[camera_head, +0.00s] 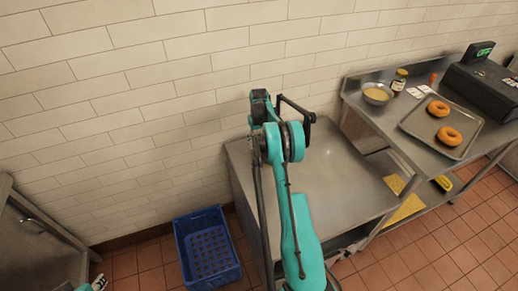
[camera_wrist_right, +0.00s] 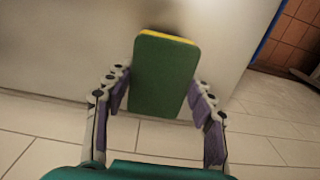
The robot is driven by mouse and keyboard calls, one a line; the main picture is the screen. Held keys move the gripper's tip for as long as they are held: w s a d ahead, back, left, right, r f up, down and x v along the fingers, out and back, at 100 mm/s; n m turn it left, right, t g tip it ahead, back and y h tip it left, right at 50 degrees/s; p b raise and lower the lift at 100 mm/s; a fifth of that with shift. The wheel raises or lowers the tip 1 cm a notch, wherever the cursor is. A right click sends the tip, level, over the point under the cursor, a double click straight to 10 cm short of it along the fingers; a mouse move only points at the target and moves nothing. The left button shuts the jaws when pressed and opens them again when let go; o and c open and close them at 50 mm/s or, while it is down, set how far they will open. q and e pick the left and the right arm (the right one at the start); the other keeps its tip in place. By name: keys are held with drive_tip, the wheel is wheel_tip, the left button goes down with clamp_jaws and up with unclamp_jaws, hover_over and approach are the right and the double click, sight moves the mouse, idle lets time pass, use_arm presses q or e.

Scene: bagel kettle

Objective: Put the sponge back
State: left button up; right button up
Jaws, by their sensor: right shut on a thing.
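The sponge (camera_wrist_right: 165,78) is a block with a green face and a yellow layer along its far edge, seen in the right wrist view. My right gripper (camera_wrist_right: 160,98) is shut on it, with a purple-padded finger at each side. Behind the sponge is a pale grey surface. In the head view my right arm reaches up the middle, over the steel table (camera_head: 345,185) toward the wall. The right fingers and the sponge cannot be made out there. My left gripper does not show clearly; only a small teal and white part is at the lower left edge.
A blue crate (camera_head: 208,250) stands on the floor left of the table. The right-hand counter holds a tray (camera_head: 450,150) with two bagels, a bowl (camera_head: 377,93), jars and a black register (camera_head: 485,82). A yellow item (camera_head: 443,183) lies on a lower shelf. The tiled wall is close behind.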

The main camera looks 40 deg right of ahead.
wheel_tip(320, 180, down, 4)
drive_tip(key=shift+r+b, duration=0.15)
drive_tip(key=shift+b, duration=0.45)
drive_tip(key=shift+r, duration=0.1)
drive_tip(key=o, duration=1.1)
drive_tip(key=shift+f, duration=0.2)
